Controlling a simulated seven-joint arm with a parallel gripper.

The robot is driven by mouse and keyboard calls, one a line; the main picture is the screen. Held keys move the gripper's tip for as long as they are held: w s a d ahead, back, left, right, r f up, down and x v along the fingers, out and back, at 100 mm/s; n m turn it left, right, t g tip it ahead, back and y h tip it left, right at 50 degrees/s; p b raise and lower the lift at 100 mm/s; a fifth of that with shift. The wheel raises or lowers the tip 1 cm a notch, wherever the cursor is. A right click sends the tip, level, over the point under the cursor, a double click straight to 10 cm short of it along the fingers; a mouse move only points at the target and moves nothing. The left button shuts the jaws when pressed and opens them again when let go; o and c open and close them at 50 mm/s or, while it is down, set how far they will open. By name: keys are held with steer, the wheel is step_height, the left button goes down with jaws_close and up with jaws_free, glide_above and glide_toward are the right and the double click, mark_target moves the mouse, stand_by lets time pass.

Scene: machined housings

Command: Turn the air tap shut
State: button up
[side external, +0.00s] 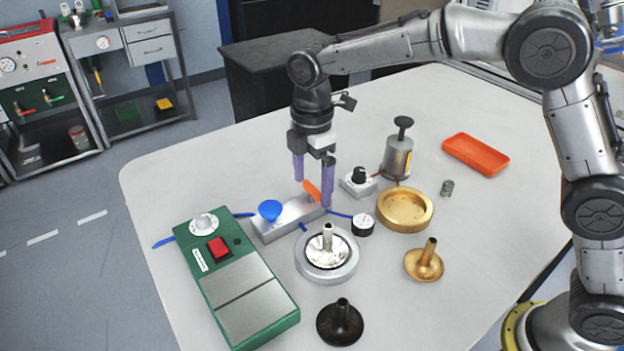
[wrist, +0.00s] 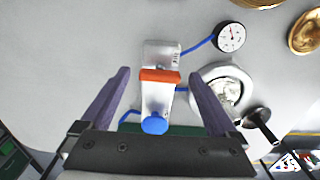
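A silvery metal valve block (side external: 290,221) lies on the pale table and carries an orange lever (side external: 311,189) and a round blue knob (side external: 270,209). In the wrist view the orange lever (wrist: 160,75) lies crosswise over the block (wrist: 158,98), with the blue knob (wrist: 154,125) nearer my gripper's body. Blue hoses leave the block at both ends. My gripper (side external: 314,194) is open, pointing down, with its two purple fingers on either side of the orange lever. In the wrist view gaps show between the lever's ends and both fingers.
A green box (side external: 236,268) with a red switch stands at the left. A round metal fixture (side external: 327,256) and a small gauge (side external: 363,224) sit close to the block. A black-knobbed box (side external: 358,183), a cylinder (side external: 398,157) and a brass ring (side external: 405,210) stand to the right.

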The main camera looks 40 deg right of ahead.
steer(key=c, duration=1.3)
steer(key=shift+c, duration=0.2)
steer(key=shift+m, duration=0.4)
steer(key=m, duration=0.3)
steer(key=shift+r+m, duration=0.1)
steer(key=shift+m, duration=0.3)
steer(key=m, duration=0.8)
steer(key=shift+m, duration=0.4)
steer(key=m, duration=0.4)
steer(key=shift+m, duration=0.4)
